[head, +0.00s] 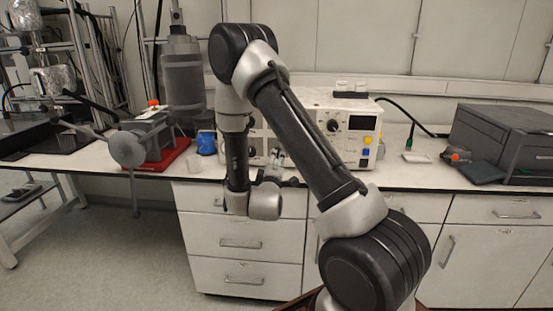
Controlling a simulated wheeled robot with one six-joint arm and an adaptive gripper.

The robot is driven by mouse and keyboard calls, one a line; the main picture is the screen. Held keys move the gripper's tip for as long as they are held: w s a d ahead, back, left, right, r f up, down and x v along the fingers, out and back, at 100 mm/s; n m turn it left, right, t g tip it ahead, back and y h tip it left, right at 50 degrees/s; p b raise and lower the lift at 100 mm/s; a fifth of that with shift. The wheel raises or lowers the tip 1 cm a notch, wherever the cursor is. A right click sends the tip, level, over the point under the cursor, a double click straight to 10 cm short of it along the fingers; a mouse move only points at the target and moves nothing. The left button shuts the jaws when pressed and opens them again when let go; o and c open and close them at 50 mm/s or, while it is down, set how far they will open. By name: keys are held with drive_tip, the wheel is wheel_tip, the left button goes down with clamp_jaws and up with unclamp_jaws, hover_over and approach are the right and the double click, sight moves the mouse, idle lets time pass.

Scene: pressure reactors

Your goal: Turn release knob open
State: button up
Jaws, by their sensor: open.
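A white instrument box (353,153) stands on the bench behind my arm. It has a black round knob (333,125) and a small display on its front. My gripper (277,160) is in front of the lower left of the box, at about bench height. It is small in the view and partly hidden by the wrist. Its jaws are open, and I see nothing held. Whether it touches the box cannot be told.
A grey device on a red base (160,163), a blue item (206,143) and a small white cup (192,170) stand left of my arm. A dark grey box (505,138) stands at the right. White drawers (240,243) lie below the bench. Bench top right of the instrument is mostly clear.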

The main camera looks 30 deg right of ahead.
drive_tip(key=shift+v, duration=1.7)
drive_tip(key=s+a+f+m+g+y, duration=0.2)
drive_tip(key=a+f+g+y, duration=0.2)
drive_tip(key=f, duration=0.4)
drive_tip(key=s+a+f+m+g+y, duration=0.3)
drive_tip(key=f+g, duration=0.1)
drive_tip(key=f, duration=0.4)
drive_tip(key=s+a+r+m+g+y, duration=0.1)
drive_tip(key=s+a+r+g+y, duration=0.2)
drive_tip(key=s+a, duration=0.1)
drive_tip(key=s+d+r, duration=0.2)
drive_tip(key=s+r, duration=0.5)
drive_tip(key=r, duration=0.3)
drive_tip(key=s+d+r+m, duration=0.1)
drive_tip(key=s+d+r, duration=0.2)
drive_tip(key=s+r, duration=0.4)
drive_tip(key=s+d+r+m, duration=0.1)
drive_tip(key=s+d+r, duration=0.1)
drive_tip(key=s+r, duration=0.5)
wheel_tip(320, 180, up, 7)
drive_tip(key=shift+d+f, duration=0.1)
drive_tip(key=shift+d, duration=0.3)
